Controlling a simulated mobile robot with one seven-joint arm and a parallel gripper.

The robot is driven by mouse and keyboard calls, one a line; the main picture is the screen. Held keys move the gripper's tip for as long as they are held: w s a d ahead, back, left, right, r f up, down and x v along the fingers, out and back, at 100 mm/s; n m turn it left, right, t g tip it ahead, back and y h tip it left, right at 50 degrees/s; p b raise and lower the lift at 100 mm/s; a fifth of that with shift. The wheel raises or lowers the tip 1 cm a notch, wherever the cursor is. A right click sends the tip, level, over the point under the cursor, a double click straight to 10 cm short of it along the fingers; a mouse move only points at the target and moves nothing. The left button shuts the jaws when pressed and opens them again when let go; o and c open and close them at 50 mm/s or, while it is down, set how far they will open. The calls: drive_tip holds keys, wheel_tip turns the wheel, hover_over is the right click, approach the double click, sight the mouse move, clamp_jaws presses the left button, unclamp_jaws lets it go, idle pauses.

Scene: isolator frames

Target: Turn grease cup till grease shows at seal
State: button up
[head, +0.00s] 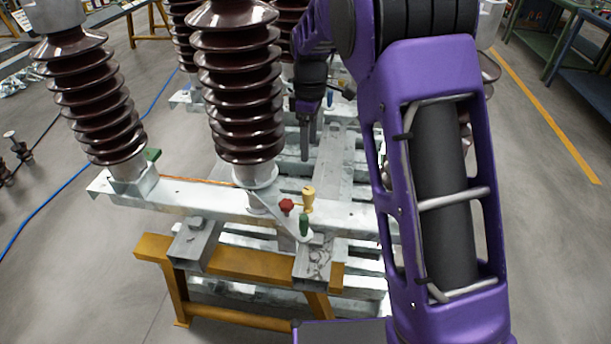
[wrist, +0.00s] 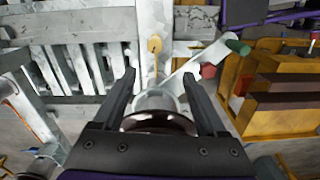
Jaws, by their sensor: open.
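The grease cup appears to be the small brass-yellow fitting (head: 308,193) standing on the pale steel beam, right of the front insulator's foot. It also shows in the wrist view (wrist: 155,45), ahead of my fingertips. My gripper (head: 308,148) points down behind the fitting, apart from it. In the wrist view my gripper (wrist: 159,76) is open and empty, its two dark fingers well apart. The insulator's metal foot and brown rim (wrist: 158,108) show between and below the fingers. I cannot make out the seal or any grease.
A red knob (head: 287,206) and a green-handled lever (head: 303,226) sit close to the fitting. The brown ribbed front insulator (head: 240,85) rises just left of my gripper. Another insulator (head: 95,98) stands farther left. A yellow trestle (head: 235,262) supports the beam. Floor is clear at right.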

sight(309, 190)
drive_tip(key=f, duration=1.1)
drive_tip(key=w+f, duration=0.1)
drive_tip(key=f, duration=0.5)
drive_tip(key=shift+f+b, duration=0.2)
drive_tip(key=shift+b, duration=0.1)
clamp_jaws()
